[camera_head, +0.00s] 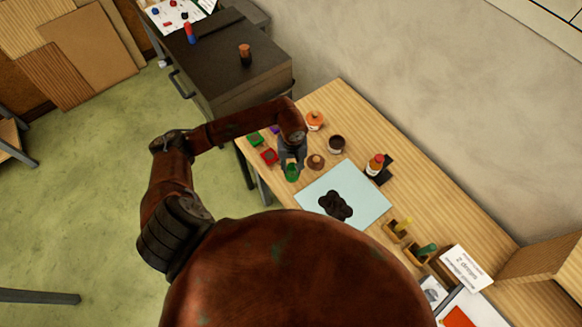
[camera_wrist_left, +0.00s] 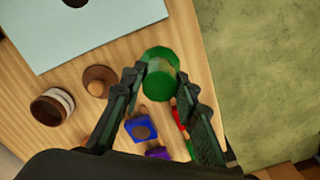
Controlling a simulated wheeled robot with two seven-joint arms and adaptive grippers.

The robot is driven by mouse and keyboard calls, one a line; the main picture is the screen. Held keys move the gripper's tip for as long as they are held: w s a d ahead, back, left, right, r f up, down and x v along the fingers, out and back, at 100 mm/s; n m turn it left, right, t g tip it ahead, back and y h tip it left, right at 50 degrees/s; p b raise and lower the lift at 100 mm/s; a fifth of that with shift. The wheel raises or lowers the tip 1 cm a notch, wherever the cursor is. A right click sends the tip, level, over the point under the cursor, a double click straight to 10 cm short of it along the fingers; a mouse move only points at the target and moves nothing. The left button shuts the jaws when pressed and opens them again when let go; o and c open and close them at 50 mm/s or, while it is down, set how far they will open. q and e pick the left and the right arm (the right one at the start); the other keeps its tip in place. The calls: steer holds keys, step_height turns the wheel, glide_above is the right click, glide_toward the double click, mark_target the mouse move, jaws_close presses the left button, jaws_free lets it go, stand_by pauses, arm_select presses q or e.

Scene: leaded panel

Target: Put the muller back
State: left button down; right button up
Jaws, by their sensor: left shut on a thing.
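A green, partly see-through round piece, which looks like the muller (camera_head: 292,174), is between the fingertips of my left gripper (camera_head: 291,160). In the left wrist view the muller (camera_wrist_left: 160,66) sits between the two dark fingers of the left gripper (camera_wrist_left: 165,84), which are shut on it. It is over the wooden bench, just off the left corner of the pale blue slab (camera_head: 365,185). I cannot tell whether it touches the wood. A dark blob (camera_head: 336,205) lies on the slab. My right gripper is not in view.
A brown knobbed disc (camera_head: 316,161) and an open dark jar (camera_head: 336,143) stand close by. Small coloured pots, including a red one (camera_head: 269,156) and a blue one (camera_wrist_left: 141,128), crowd the bench end. A bottle (camera_head: 375,164) and wooden holders (camera_head: 394,231) stand farther right.

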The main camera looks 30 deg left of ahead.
arm_select(q)
steer(key=shift+w+a+f, duration=0.45)
steer(key=shift+w+f, duration=0.15)
steer(key=shift+f, duration=0.2)
steer(key=shift+f+p, duration=1)
steer(key=shift+f, duration=0.55)
steer(key=shift+w, duration=0.1)
steer(key=shift+f, duration=0.15)
steer(key=c, duration=1.5)
jaws_free()
